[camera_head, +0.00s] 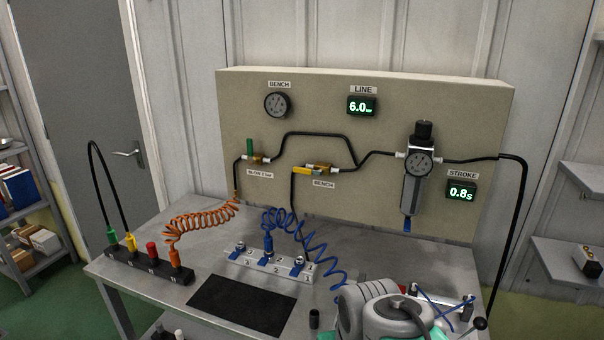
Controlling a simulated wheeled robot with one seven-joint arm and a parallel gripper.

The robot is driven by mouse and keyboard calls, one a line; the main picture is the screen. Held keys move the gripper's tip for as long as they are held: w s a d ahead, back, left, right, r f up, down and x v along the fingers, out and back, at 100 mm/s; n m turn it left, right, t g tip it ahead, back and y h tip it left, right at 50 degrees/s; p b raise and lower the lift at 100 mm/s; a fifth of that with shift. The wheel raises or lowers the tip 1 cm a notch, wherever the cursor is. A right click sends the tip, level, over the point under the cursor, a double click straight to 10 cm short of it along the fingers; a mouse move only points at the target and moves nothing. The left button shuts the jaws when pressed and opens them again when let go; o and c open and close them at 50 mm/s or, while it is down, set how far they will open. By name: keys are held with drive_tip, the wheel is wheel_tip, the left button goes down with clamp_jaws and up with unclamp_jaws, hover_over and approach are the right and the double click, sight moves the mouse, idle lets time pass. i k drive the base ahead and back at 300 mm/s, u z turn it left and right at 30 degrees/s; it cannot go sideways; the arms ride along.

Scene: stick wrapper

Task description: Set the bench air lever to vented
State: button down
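The bench air lever (300,170) is a small yellow handle on a brass valve, above a "BENCH" label (323,184) on the beige panel. It lies roughly level, pointing left from the valve. Black tube runs up from the valve to the line and down from its left end. The bench gauge (277,104) is at the panel's upper left; its needle is too small to read. Rounded grey-white links of my arm show at the bottom right, over the bench's front. My gripper is not in view.
A green lever (250,146) stands upright on a neighbouring valve. The line display (361,106) reads 6.0 and the stroke display (461,191) 0.8 s. Orange (199,221) and blue (310,245) coiled hoses rise from the bench. A filter regulator (416,180) projects right of the lever.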

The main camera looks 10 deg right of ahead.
sight(301, 170)
drive_tip(key=u, duration=0.05)
drive_tip(key=k, duration=0.6)
drive_tip(key=u, duration=0.75)
drive_tip(key=i, duration=1.25)
drive_tip(key=z, duration=0.05)
